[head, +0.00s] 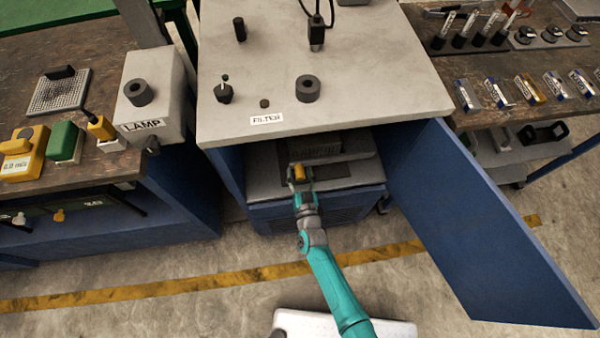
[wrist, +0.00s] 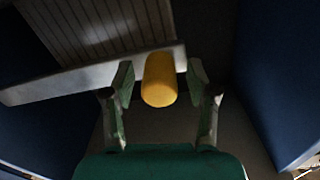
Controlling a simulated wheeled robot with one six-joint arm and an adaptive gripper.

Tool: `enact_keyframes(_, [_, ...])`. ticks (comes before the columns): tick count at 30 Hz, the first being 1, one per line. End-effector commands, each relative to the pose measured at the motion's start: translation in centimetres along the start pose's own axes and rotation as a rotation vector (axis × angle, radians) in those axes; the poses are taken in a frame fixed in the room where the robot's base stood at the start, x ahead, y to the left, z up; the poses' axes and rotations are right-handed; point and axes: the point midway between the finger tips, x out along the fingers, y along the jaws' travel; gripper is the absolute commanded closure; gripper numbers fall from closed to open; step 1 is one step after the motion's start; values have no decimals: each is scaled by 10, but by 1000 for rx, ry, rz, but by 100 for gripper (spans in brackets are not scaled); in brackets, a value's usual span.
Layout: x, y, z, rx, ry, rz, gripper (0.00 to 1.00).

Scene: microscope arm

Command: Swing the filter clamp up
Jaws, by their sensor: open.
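The filter clamp shows in the wrist view as a pale grey bar (wrist: 75,82) with a yellow rounded grip (wrist: 159,80) on it. The yellow grip also shows small in the head view (head: 299,172), inside the open cabinet below the FILTER label. My gripper (wrist: 162,84) is open, with one finger on each side of the yellow grip. I see a gap on both sides, so the fingers do not appear to touch it. In the head view my gripper (head: 300,180) reaches into the cabinet from the front. The clamp's hinge cannot be made out.
The blue cabinet door (head: 480,215) stands open at the right. The cabinet top (head: 350,65) overhangs the opening. A ribbed dark unit (head: 318,150) lies behind the grip. A LAMP box (head: 150,100) stands at the left.

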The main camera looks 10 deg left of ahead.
Motion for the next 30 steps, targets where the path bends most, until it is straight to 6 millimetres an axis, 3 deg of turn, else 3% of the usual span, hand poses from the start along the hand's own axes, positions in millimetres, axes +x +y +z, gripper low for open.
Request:
enact_keyframes(6, [0, 0, 0, 0, 0, 0, 42])
enact_keyframes(8, [0, 0, 0, 0, 0, 0, 55])
enact_keyframes(13, [0, 0, 0, 0, 0, 0, 97])
enact_keyframes(14, [0, 0, 0, 0, 0, 0, 100])
enact_keyframes(23, [0, 0, -3, 11, 1, 0, 100])
enact_keyframes(30, [0, -2, -23, 88, 3, 4, 100])
